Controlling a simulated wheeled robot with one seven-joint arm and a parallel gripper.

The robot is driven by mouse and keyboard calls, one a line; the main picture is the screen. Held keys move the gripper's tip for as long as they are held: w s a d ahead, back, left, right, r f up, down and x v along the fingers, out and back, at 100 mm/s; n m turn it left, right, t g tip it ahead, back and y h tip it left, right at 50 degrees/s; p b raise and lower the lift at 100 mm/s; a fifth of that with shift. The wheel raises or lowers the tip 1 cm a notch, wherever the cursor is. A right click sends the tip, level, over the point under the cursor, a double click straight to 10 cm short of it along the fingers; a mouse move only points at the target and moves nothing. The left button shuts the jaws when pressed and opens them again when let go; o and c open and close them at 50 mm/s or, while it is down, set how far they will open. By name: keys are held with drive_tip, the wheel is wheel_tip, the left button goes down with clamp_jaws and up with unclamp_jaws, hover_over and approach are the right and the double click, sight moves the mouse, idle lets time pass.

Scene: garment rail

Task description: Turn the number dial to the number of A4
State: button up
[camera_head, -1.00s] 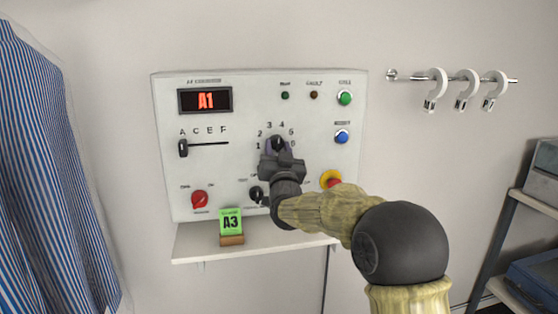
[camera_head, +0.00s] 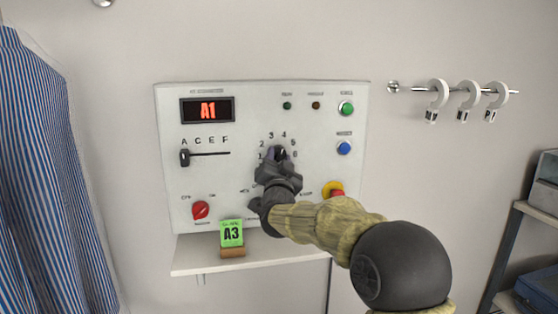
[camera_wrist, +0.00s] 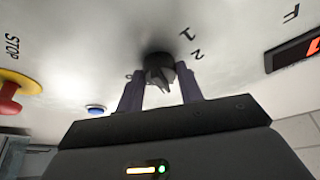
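The black number dial (camera_head: 279,153) sits on the white control panel, ringed by printed numbers. The red display (camera_head: 208,110) reads A1. A green card (camera_head: 231,233) on the shelf below reads A3. My gripper (camera_head: 277,168) is at the dial, reaching from below right. In the wrist view my gripper's two fingers (camera_wrist: 160,88) stand apart, one on each side of the dial (camera_wrist: 160,72). Gaps show beside its ridge, and I see no clear grip. My gripper hides the dial's lower part in the head view, and which number it points to is unclear.
A letter slider (camera_head: 184,158) is at the left, a red knob (camera_head: 200,210) below it. Green (camera_head: 346,108) and blue (camera_head: 344,148) buttons and a red-yellow stop button (camera_head: 335,189) are at the right. Striped clothing (camera_head: 35,180) hangs left; a rail (camera_head: 480,90) with white hooks is right.

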drive_tip(key=o, duration=0.4)
drive_tip(key=shift+o, duration=0.2)
drive_tip(key=b+v, duration=0.2)
drive_tip(key=v, duration=1.5)
drive_tip(key=shift+s+f, duration=0.15)
